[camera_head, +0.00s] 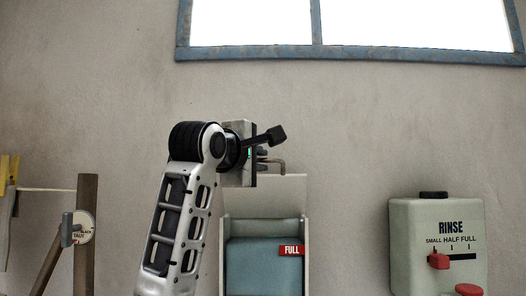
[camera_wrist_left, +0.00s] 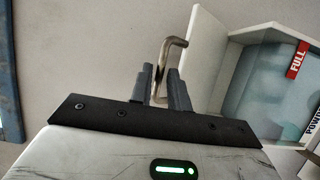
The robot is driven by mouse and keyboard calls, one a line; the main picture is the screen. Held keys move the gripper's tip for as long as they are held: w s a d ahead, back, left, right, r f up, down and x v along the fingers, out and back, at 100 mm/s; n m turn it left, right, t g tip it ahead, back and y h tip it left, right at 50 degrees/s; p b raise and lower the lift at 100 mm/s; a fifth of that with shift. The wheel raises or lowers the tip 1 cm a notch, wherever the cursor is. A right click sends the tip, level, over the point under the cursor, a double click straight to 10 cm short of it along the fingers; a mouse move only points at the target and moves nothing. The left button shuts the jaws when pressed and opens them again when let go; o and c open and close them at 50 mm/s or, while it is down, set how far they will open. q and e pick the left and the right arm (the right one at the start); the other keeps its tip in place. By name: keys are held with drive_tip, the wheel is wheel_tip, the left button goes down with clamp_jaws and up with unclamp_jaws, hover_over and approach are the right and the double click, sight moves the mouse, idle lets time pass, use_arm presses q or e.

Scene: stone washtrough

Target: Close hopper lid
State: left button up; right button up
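The hopper (camera_head: 224,258) stands at the wall in the lower middle of the head view, with blue-grey contents and a red FULL label (camera_head: 291,250). Its pale lid (camera_head: 285,197) is raised upright at the back. A bent bronze handle (camera_head: 274,162) shows near the lid's top edge. My left gripper (camera_head: 268,146) is at the handle, partly hidden by its own body. In the left wrist view the gripper fingers (camera_wrist_left: 160,90) are apart, with the handle (camera_wrist_left: 173,42) between them; firm contact is not clear. The lid (camera_wrist_left: 209,45) is just right of them. My right gripper is out of view.
A RINSE dispenser (camera_head: 437,262) with red knobs hangs at the right. A wooden post (camera_head: 86,200) with a round dial (camera_head: 80,228) stands at the left. A blue-framed window (camera_head: 345,52) is above. The wall between hopper and dispenser is clear.

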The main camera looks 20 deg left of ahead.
use_arm(q)
drive_tip(key=shift+w+d+p, duration=0.15)
drive_tip(key=shift+w+p, duration=0.15)
drive_tip(key=shift+w, duration=0.9)
clamp_jaws()
drive_tip(key=shift+f, duration=0.1)
